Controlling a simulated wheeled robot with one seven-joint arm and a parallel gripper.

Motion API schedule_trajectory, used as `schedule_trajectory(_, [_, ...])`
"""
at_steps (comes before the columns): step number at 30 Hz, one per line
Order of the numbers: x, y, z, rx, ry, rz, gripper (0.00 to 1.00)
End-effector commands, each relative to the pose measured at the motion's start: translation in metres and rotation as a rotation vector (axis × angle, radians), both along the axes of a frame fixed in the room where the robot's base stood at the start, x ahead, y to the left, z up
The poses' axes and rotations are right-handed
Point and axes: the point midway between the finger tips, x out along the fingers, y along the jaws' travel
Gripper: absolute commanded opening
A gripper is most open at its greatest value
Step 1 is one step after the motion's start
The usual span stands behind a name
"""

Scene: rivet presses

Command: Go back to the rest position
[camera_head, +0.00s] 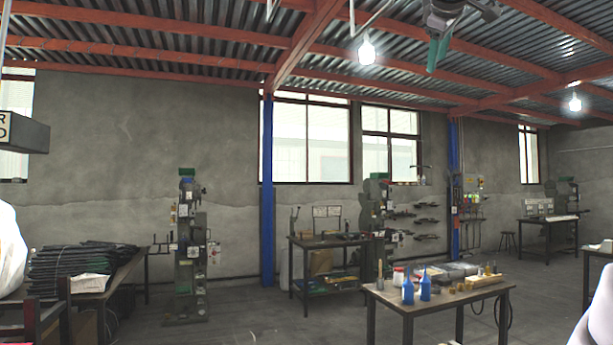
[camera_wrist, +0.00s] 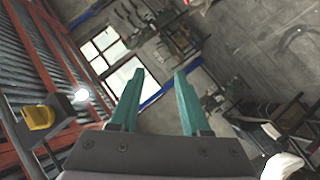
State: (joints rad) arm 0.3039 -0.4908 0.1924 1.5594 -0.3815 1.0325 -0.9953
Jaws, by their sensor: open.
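My gripper (camera_wrist: 158,95) shows in the wrist view with its two green fingers spread apart and nothing between them. In the head view my gripper (camera_head: 438,50) is high up near the ceiling, right of centre, with the green of its fingers pointing down. It is far above the tables and touches nothing. The wrist view is tilted and looks past the fingers at the windows, wall and floor.
A table (camera_head: 440,303) with blue bottles (camera_head: 408,290) stands at the front right. Green rivet presses (camera_head: 187,250) stand along the wall. A table at left carries dark rods (camera_head: 70,262). A hanging lamp (camera_head: 366,50) is left of my gripper. The middle floor is open.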

Motion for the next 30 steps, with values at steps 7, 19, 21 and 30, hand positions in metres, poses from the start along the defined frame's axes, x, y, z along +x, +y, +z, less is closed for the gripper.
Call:
schedule_trajectory(7, [-0.03, 0.023, -0.191, 0.594, 0.185, -0.133, 0.47])
schedule_trajectory(19, [-0.108, 0.054, -0.388, 1.17, 0.425, -0.465, 0.47])
schedule_trajectory(21, [-0.113, 0.055, -0.397, 1.196, 0.436, -0.487, 0.47])
schedule_trajectory(30, [-0.114, 0.056, -0.4, 1.206, 0.44, -0.497, 0.47])
